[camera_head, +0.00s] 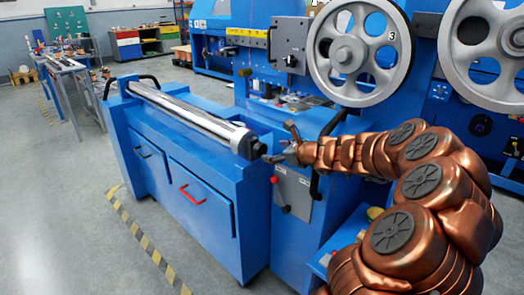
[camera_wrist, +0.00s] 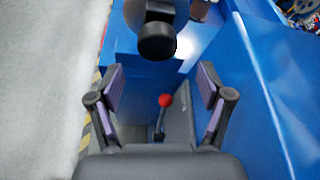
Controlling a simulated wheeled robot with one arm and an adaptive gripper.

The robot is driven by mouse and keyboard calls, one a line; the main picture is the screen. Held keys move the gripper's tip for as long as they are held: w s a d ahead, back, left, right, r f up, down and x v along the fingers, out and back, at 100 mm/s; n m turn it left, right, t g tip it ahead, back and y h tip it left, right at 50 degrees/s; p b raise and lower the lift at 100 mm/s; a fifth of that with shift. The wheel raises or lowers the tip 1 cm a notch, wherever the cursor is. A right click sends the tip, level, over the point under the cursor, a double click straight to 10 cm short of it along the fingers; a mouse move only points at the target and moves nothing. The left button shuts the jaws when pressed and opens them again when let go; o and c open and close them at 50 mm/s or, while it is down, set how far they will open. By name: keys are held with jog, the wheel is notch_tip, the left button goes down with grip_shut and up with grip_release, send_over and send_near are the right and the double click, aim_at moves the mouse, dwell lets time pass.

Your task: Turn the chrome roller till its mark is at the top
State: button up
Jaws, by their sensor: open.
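The chrome roller (camera_head: 190,114) lies lengthwise along the top of the blue machine in the head view. Its near end is a dark cap or knob (camera_head: 250,147). I cannot make out a mark on the roller. My gripper (camera_head: 273,153) is just right of that dark end, apart from it. In the wrist view my gripper (camera_wrist: 160,90) is open and empty, its two padded fingers wide apart. A black round end (camera_wrist: 157,41), apparently the roller's, shows ahead, beyond the fingertips and not between them. The roller's chrome surface is mostly hidden there.
A red-knobbed lever (camera_wrist: 165,102) is on the blue machine below my fingers. Large grey pulleys (camera_head: 360,50) hang at the upper right. The grey floor (camera_head: 60,200) at left is clear.

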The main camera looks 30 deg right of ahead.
aim_at(263, 151)
jog(key=b+x, duration=0.1)
jog(key=x, duration=0.4)
jog(key=shift+w+a+f, duration=0.2)
jog(key=shift+x, duration=0.75)
jog(key=shift+r, duration=0.15)
jog(key=c, duration=1.2)
